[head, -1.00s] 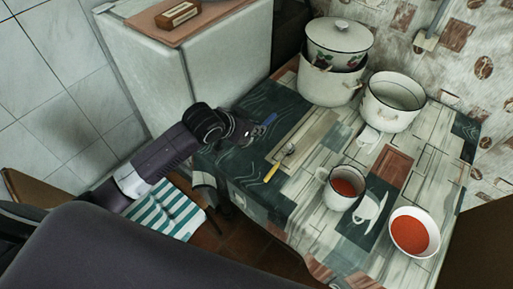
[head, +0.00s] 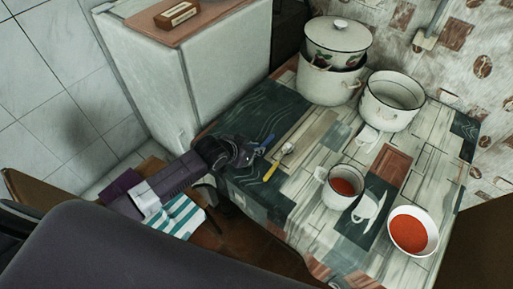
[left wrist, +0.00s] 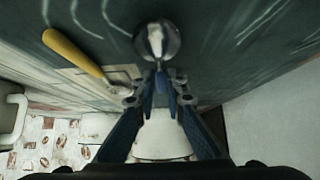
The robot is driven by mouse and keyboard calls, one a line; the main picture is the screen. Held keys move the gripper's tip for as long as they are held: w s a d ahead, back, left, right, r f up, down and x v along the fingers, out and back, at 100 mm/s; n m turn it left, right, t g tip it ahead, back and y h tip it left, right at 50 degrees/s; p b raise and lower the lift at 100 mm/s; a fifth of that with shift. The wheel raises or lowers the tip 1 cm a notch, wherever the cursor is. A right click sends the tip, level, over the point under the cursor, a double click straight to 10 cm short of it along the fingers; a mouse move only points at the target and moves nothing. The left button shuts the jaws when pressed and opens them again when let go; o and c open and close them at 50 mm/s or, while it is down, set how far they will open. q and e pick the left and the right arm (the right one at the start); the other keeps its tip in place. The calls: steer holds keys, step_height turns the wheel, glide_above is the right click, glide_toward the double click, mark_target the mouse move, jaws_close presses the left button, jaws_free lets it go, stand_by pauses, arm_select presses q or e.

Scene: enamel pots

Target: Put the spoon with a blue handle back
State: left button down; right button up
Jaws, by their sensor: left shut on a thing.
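My left gripper (head: 258,150) is at the near left side of the table, close to its edge. It is shut on the spoon with a blue handle (head: 267,142). In the left wrist view the blue handle (left wrist: 160,82) sits between the fingertips, and the spoon's round metal bowl (left wrist: 157,40) shows beyond them. The bowl is hidden in the head view. I cannot tell whether the spoon touches the cloth. A spoon with a yellow handle (head: 270,172) lies just to the right; its handle also shows in the left wrist view (left wrist: 72,52). My right gripper is not in view.
A mug with red contents (head: 341,188) and a white bowl of red food (head: 412,231) stand to the right. A lidded pot (head: 335,75) and an open pot (head: 392,101) stand at the back. A white cabinet (head: 230,65) is behind the arm.

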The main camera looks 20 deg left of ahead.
arm_select(q)
steer(key=shift+f, duration=0.1)
steer(key=c, duration=2)
jaws_free()
steer(key=shift+r, duration=0.2)
steer(key=v, duration=1.2)
